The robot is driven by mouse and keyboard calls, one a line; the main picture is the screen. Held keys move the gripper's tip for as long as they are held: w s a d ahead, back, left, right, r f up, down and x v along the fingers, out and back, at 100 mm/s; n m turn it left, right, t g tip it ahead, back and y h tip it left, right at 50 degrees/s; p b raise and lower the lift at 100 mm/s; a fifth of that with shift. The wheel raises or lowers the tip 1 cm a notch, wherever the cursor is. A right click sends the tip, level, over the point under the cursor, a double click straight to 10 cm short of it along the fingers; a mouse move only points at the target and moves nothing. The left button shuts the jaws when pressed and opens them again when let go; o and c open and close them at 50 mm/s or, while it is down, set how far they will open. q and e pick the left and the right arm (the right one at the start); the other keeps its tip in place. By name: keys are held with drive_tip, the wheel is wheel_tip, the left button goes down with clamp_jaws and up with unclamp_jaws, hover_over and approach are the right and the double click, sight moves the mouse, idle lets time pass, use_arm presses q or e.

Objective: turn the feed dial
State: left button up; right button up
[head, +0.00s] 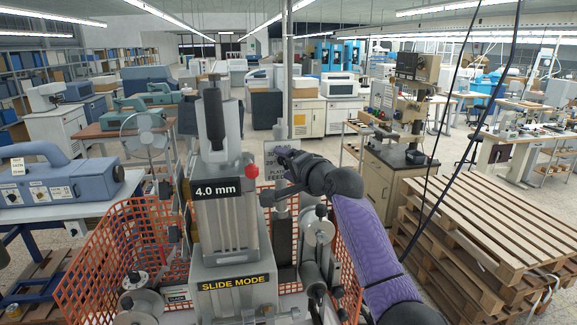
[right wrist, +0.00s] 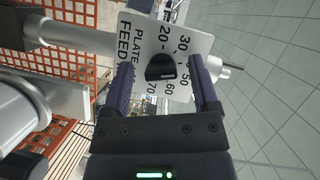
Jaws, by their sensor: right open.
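The feed dial is a black knob (right wrist: 160,67) on a pale plate (right wrist: 140,28) printed with numbers and "PLATE FEED", seen tilted in the right wrist view. A pale mark shows on the knob's lower right side, near the 60. My right gripper (right wrist: 161,63) is open, with one purple finger on each side of the knob and visible gaps between. In the head view my right gripper (head: 284,154) is in front of the plate (head: 270,159) and hides part of it; the knob cannot be made out there. My left gripper is not in view.
A grey press column (head: 230,225) marked "4.0 mm" and "SLIDE MODE" stands left of my right arm. Orange mesh guards (head: 122,245) surround the machine. Stacked wooden pallets (head: 490,225) stand at the right. Open floor shows beside the plate in the right wrist view.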

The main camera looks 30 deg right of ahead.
drive_tip(key=s+d+r+b, duration=0.1)
drive_tip(key=s+b, duration=0.2)
drive_tip(key=s, duration=0.6)
drive_tip(key=shift+s+r+b, duration=0.15)
drive_tip(key=shift+s+b, duration=0.2)
drive_tip(key=shift+d, duration=0.1)
